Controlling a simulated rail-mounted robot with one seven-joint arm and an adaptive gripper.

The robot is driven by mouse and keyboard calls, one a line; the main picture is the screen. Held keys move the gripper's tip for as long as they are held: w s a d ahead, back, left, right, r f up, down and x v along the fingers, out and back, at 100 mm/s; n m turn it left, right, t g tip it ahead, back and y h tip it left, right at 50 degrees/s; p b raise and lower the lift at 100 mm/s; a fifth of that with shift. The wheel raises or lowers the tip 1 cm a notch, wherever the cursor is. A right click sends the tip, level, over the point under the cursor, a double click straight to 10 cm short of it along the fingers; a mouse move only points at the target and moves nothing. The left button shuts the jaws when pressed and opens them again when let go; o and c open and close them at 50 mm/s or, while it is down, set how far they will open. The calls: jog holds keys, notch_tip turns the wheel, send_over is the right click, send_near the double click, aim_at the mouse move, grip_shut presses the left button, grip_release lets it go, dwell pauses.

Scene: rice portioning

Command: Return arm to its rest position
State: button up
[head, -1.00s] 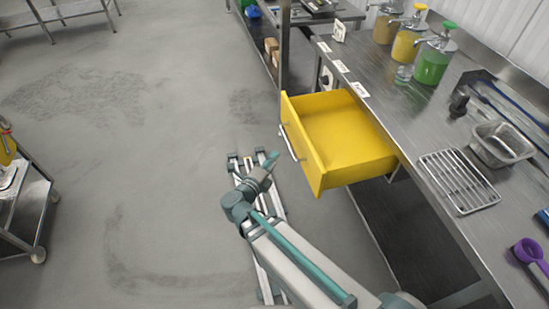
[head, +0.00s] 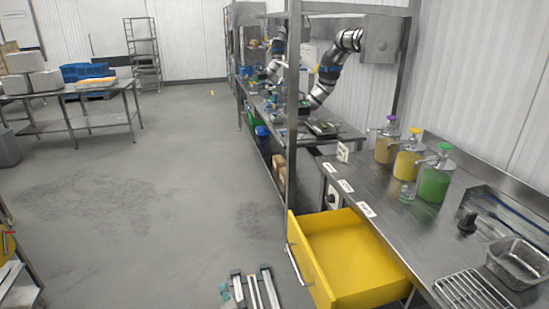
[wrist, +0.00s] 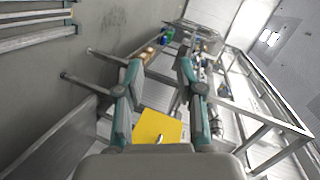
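My gripper (wrist: 159,66) shows in the wrist view with its two fingers apart and nothing between them. It is open and empty, in the air. The yellow drawer (head: 345,254) stands pulled out from under the steel counter (head: 385,192) in the head view, and its inside looks empty. In the wrist view the yellow drawer (wrist: 158,127) appears beyond and below the fingers. My arm and gripper are outside the head view. Only a part of my rail shows at its bottom edge.
Pump bottles (head: 434,182), a wire rack (head: 472,291) and a metal container (head: 514,262) stand on the counter. A steel post (head: 293,120) rises behind the drawer. Another robot arm (head: 328,78) stands at the far bench. The floor (head: 150,190) to the left is largely clear.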

jog(key=s+d+f+n+g, duration=0.3)
jog(key=s+f+n+g, duration=0.2)
jog(key=s+f, duration=0.3)
jog(key=s+d+f+n+g, duration=0.3)
jog(key=s+f+n+g, duration=0.25)
jog(key=f, duration=0.55)
jog(key=s+d+f+g+h, duration=0.1)
jog(key=s+d+f+g, duration=0.2)
jog(key=s+d, duration=0.5)
jog(key=s+d+f+g+h, duration=0.2)
jog(key=s+d+f+g, duration=0.1)
jog(key=s+d, duration=0.6)
jog(key=s+d+f+g+h, duration=0.2)
jog(key=s+d+f+g, duration=0.1)
jog(key=s+d, duration=0.6)
jog(key=shift+d+f+g, duration=0.25)
jog(key=shift+d+g, duration=0.05)
jog(key=shift+g, duration=0.15)
